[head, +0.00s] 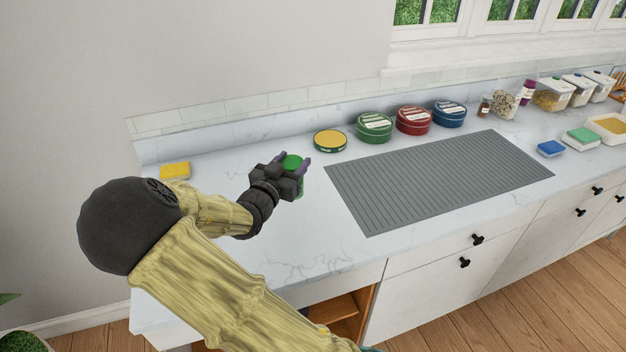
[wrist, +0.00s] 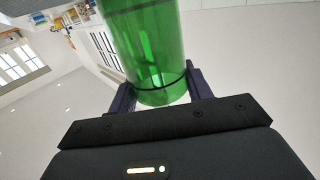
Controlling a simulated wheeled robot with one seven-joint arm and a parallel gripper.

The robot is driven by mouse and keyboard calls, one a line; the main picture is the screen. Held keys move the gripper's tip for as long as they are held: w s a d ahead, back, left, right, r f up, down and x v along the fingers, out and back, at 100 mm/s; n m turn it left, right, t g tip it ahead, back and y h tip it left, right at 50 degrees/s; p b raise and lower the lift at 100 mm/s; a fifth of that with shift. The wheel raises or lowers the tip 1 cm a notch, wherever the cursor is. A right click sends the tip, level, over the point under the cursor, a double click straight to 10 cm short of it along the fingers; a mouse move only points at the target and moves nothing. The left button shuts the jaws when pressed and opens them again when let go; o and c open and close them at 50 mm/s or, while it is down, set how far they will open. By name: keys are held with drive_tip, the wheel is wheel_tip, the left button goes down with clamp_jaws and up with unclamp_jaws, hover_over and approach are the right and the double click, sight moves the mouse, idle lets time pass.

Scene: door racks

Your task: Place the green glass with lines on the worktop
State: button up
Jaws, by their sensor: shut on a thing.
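My gripper (head: 291,172) is shut on the green glass (head: 292,161), over the left part of the pale marble worktop (head: 240,258). In the head view the glass is partly hidden by the gripper, and I cannot tell whether its base touches the worktop. In the wrist view the green glass (wrist: 150,50) is see-through, with a dark line around it near the end, and sits between the two fingers of my gripper (wrist: 163,90).
A grey ribbed mat (head: 440,180) lies to the right. A yellow-topped tin (head: 330,140) and green (head: 374,127), red (head: 413,121) and blue (head: 450,113) tins stand behind. A yellow sponge (head: 174,171) lies at the back left. The worktop is clear in front of the gripper.

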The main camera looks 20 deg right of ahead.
drive_tip(key=shift+f, duration=2.25)
drive_tip(key=shift+f, duration=2.05)
drive_tip(key=shift+f, duration=0.1)
drive_tip(key=o, duration=1.4)
drive_tip(key=shift+c, duration=0.2)
drive_tip(key=shift+r+p, duration=0.2)
drive_tip(key=shift+p, duration=0.1)
drive_tip(key=b+v, duration=0.1)
drive_tip(key=v, duration=1.1)
drive_tip(key=shift+b, duration=0.4)
